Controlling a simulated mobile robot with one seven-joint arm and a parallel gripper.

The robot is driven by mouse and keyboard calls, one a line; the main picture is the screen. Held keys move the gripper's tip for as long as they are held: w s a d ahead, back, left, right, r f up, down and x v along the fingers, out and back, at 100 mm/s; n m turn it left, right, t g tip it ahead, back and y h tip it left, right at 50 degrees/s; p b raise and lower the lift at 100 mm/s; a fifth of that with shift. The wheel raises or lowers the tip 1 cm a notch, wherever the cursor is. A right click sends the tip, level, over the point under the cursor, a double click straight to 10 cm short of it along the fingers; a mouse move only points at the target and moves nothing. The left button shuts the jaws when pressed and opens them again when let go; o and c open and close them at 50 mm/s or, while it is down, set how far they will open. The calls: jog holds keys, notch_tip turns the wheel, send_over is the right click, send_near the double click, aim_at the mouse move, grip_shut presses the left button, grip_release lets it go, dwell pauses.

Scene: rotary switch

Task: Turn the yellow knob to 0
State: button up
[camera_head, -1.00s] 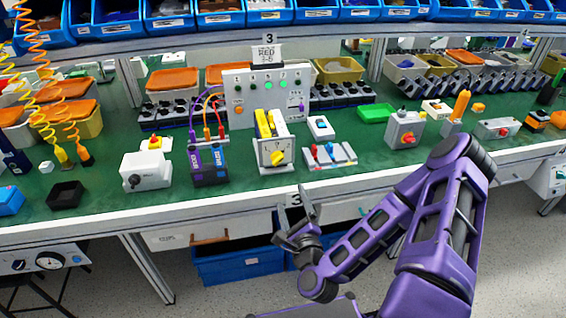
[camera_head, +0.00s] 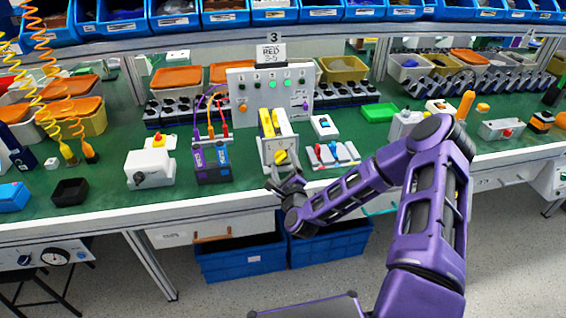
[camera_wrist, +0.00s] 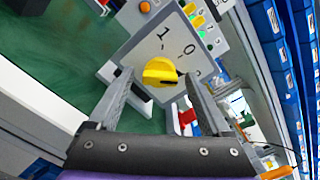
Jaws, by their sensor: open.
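The plate (camera_wrist: 150,42) bears a 1 and a 0, and a partly readable mark to the right. Which mark the knob points at is hard to tell. My gripper (camera_head: 286,182) is open and empty, just in front of and below the knob. Contact with it cannot be made out.
A blue and black unit (camera_head: 210,163) with cables stands left of the switch box. A white panel with lit green buttons (camera_head: 270,90) stands behind. The bench's front edge runs below my gripper.

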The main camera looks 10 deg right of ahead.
grip_shut()
dwell(0.4)
jog(key=n+b, duration=0.2)
jog(key=n, duration=0.2)
jog(key=shift+f, duration=0.1)
jog(key=shift+n+b, duration=1.3)
jog(key=shift+n, duration=1.1)
grip_release()
